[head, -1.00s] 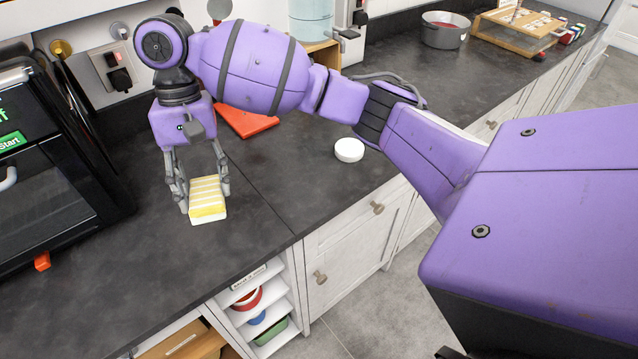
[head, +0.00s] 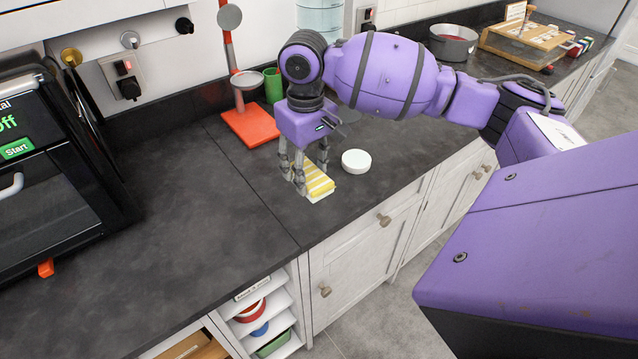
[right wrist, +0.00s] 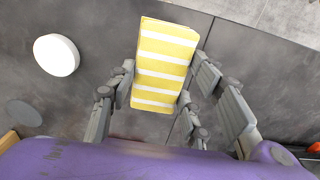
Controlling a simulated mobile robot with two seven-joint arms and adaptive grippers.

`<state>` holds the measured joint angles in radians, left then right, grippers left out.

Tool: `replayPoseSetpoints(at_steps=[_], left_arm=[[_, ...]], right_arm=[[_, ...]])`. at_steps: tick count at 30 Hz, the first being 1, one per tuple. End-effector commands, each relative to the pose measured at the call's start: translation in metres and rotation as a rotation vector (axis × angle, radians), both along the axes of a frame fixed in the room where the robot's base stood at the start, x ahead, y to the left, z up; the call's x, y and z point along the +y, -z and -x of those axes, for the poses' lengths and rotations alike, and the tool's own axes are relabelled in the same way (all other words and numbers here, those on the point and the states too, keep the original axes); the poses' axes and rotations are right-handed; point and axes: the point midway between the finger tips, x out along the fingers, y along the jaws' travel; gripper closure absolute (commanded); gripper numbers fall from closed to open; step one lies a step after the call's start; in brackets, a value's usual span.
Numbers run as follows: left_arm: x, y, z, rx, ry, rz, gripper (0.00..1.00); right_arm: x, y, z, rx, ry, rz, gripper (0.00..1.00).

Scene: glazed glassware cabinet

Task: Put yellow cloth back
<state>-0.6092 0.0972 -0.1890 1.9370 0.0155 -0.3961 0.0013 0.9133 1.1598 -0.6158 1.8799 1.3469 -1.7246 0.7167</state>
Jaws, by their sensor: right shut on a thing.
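The yellow cloth (head: 317,182) has white stripes and looks like a small folded block. My right gripper (head: 299,186) is shut on it, with a finger on each side, low over the dark worktop beside a white round disc (head: 356,161). In the right wrist view the cloth (right wrist: 166,62) sits between the fingers (right wrist: 158,92) and sticks out beyond their tips. I cannot tell whether its underside touches the worktop. My left gripper is not in view.
A red-orange board (head: 250,126) with an upright stand and a green cup (head: 273,85) is behind the gripper. A black oven (head: 50,180) stands at the left. Open shelves (head: 262,315) hold coloured items below. The worktop's middle left is clear.

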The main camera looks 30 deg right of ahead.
Motion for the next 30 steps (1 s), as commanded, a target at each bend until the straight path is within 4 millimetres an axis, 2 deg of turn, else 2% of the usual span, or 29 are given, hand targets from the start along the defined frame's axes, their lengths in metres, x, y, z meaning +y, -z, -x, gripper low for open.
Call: replayPoseSetpoints(at_steps=[3, 9, 14, 22, 28, 29, 30], left_arm=[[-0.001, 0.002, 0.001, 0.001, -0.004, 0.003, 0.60], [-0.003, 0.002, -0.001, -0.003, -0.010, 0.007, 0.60], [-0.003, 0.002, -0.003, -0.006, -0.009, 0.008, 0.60], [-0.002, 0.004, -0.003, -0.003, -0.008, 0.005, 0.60], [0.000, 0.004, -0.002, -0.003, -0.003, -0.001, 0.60], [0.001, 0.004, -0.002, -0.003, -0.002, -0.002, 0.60], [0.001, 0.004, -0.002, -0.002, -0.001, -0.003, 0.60]], right_arm=[[-0.018, 0.026, -0.007, 0.005, 0.004, 0.000, 0.75], [-0.035, 0.047, -0.017, 0.001, 0.001, -0.002, 0.75], [-0.040, 0.054, -0.020, 0.001, 0.001, -0.001, 0.75], [-0.044, 0.089, -0.022, 0.001, 0.000, -0.001, 0.75], [-0.044, 0.090, -0.022, -0.001, 0.000, 0.000, 0.75], [-0.044, 0.090, -0.022, -0.001, 0.000, 0.000, 0.51], [-0.044, 0.090, -0.022, -0.001, 0.000, 0.000, 0.46]])
